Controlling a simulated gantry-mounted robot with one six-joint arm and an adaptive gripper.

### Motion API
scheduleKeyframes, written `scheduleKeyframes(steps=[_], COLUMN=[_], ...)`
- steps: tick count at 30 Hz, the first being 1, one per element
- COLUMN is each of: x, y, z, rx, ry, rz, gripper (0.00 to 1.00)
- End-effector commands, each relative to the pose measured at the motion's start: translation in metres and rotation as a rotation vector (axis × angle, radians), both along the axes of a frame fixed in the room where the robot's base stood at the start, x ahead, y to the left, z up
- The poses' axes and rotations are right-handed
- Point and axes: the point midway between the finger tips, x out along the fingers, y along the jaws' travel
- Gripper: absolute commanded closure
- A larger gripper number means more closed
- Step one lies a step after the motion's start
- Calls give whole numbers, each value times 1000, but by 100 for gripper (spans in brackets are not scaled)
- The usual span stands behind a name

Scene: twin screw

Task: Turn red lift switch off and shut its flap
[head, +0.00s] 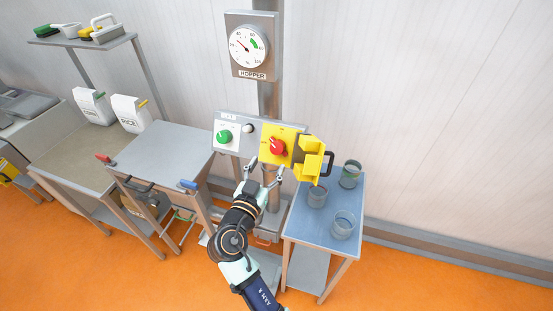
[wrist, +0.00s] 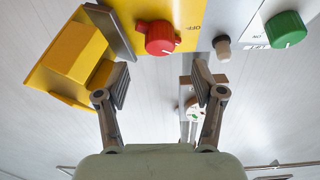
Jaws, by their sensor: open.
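The red switch (head: 277,147) is a round knob on a yellow plate (head: 266,156) at the right of the grey control panel. It also shows in the wrist view (wrist: 160,38), with OFF lettering beside it. I cannot tell its setting for sure. Its yellow flap (head: 312,160) stands open to the right of the plate; in the wrist view the flap (wrist: 75,55) is at the left. My gripper (head: 266,170) is open and empty, just below the panel. In the wrist view its fingers (wrist: 161,75) point towards the knob without touching it; the left finger overlaps the flap's edge.
A green knob (head: 224,137) and a small pale button (head: 248,128) share the panel. The HOPPER gauge (head: 248,46) hangs above. A blue-topped table (head: 325,225) with several cups stands at the lower right. A grey-topped table (head: 160,150) stands left.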

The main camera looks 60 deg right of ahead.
Motion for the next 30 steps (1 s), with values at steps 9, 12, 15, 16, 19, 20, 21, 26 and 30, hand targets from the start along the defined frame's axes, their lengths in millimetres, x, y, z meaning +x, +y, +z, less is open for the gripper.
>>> scheduleKeyframes(steps=[9,12,15,16,19,20,21,26,30], x=[5,6,7,7,7,7,7,7,7], y=[-56,-68,-73,-74,-74,-74,-74,-73,-73], z=[1,0,0,0,0,0,0,0,0], rx=[2,1,2,2,2,2,2,2,2], ry=[3,4,4,4,3,3,3,3,4], rz=[-3,-2,-1,0,1,1,1,0,0], gripper=[32,32,32,32,32,32,32,54,77])
